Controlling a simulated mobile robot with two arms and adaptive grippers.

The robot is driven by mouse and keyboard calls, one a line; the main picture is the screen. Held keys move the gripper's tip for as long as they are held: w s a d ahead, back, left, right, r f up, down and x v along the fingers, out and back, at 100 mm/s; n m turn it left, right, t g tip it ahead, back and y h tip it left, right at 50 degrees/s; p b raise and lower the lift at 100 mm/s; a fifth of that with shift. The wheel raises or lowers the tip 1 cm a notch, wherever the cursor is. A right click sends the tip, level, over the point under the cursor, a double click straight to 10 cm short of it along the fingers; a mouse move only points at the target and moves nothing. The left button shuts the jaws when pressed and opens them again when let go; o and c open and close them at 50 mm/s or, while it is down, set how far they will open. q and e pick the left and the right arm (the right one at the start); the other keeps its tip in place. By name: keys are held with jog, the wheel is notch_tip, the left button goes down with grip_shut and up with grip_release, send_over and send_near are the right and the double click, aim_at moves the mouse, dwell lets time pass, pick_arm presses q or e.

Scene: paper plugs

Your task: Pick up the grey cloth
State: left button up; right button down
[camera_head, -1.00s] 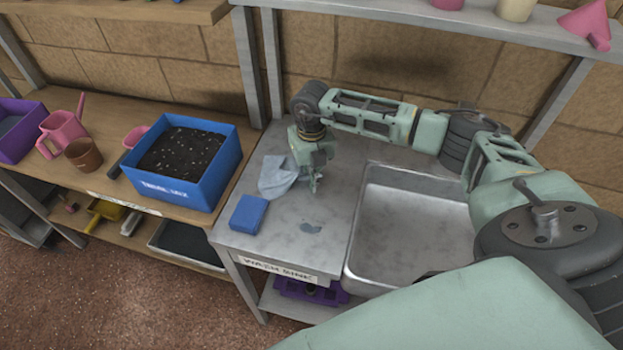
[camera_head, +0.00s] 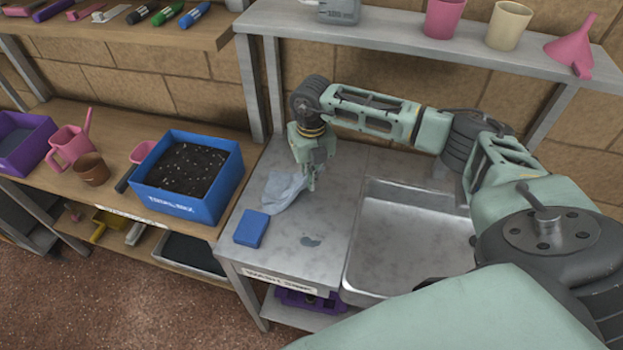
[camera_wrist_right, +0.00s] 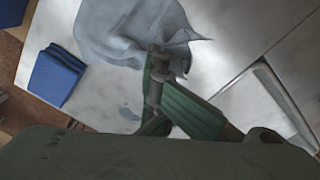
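The grey-blue cloth (camera_head: 283,190) lies crumpled on the metal wash-sink counter (camera_head: 285,257), left of the basin. In the head view my right gripper (camera_head: 311,183) points down at the cloth's right end. In the right wrist view the gripper's fingers (camera_wrist_right: 168,62) are close together at a bunched corner of the cloth (camera_wrist_right: 120,28), and cloth folds rise around the fingertips. The gripper looks shut on that corner; the rest of the cloth spreads to the left. My left gripper is not in view.
The sink basin (camera_head: 405,240) is to the right. A blue soil box (camera_head: 190,206) stands on the wooden bench at left. A shelf (camera_head: 420,35) with cups runs above.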

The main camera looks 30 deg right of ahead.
notch_tip(320, 180, up, 5)
jog(key=shift+r+p, duration=0.1)
jog(key=shift+p, duration=1.1)
jog(key=c, duration=2.5)
grip_release()
jog(key=o, duration=1.5)
